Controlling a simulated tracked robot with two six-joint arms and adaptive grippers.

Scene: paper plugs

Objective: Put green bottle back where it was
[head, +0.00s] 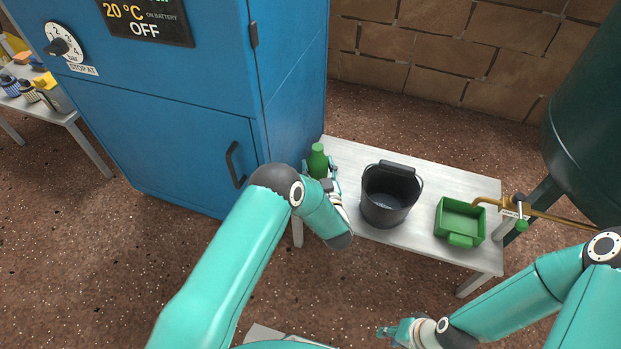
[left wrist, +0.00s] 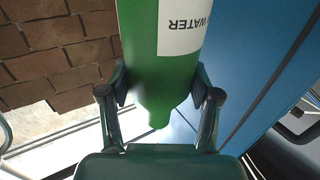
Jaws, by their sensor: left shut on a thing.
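The green bottle (head: 317,160) is upright at the left end of the light grey table, close to the blue cabinet. My left gripper (head: 322,178) is shut on it. In the left wrist view the bottle (left wrist: 165,70), with a white label reading WATER, sits between both fingers; that view shows it upside down. I cannot tell whether the bottle's base touches the table, since my left arm hides it. My right gripper (head: 396,331) is low at the bottom of the head view, away from the table and the bottle; its fingers are too small to read.
On the table (head: 345,152) stand a black bucket (head: 377,205) right of the bottle and a green bin (head: 461,217) under a brass tap (head: 487,201). The blue cabinet (head: 180,130) closes off the left. A dark green tank (head: 590,130) stands at the right.

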